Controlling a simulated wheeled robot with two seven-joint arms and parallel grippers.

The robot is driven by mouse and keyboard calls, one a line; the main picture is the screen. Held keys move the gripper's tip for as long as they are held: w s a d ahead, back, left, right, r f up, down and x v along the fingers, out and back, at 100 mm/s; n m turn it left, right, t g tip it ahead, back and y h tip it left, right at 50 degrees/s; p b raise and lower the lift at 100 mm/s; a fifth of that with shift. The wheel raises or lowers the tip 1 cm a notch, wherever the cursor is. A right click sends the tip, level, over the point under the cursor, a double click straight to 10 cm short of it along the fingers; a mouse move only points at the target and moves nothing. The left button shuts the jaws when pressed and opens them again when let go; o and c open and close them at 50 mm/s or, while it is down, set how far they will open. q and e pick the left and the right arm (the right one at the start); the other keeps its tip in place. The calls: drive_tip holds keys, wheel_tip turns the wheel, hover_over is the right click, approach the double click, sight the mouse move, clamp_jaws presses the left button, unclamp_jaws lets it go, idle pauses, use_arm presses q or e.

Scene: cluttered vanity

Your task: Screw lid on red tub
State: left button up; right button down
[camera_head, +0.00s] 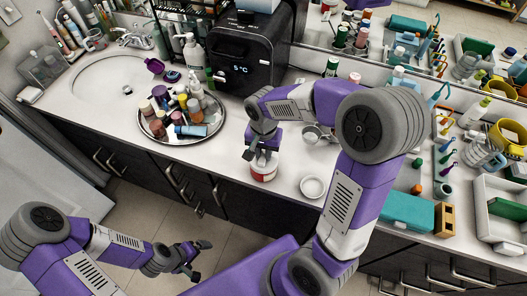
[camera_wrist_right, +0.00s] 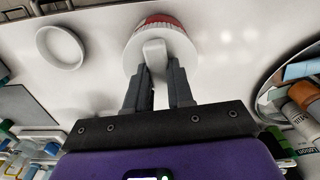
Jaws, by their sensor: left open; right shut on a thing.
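The red tub (camera_head: 263,174), red with a white band, stands upright near the counter's front edge in the head view. In the right wrist view its red side (camera_wrist_right: 158,19) shows past a white round lid (camera_wrist_right: 178,42) with a raised grip bar. My right gripper (camera_head: 261,154) points down over the tub; in the wrist view its fingers (camera_wrist_right: 158,82) are shut on the lid's bar. The lid is at the tub's top; I cannot tell whether it is seated or threaded. My left gripper (camera_head: 197,258) is open and empty, low over the floor in front of the cabinets.
A shallow white round dish (camera_head: 313,187) sits right of the tub, and it also shows in the wrist view (camera_wrist_right: 60,47). A round tray (camera_head: 213,133) crowded with bottles stands to the left. A black machine (camera_head: 240,62) stands behind. A teal box (camera_head: 405,217) lies further right.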

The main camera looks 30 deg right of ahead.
sight(264, 154)
drive_tip(key=shift+m, duration=0.5)
drive_tip(key=c, duration=0.9)
unclamp_jaws()
wheel_tip(264, 154, up, 8)
drive_tip(key=shift+f+p, duration=0.15)
drive_tip(key=shift+p, duration=0.75)
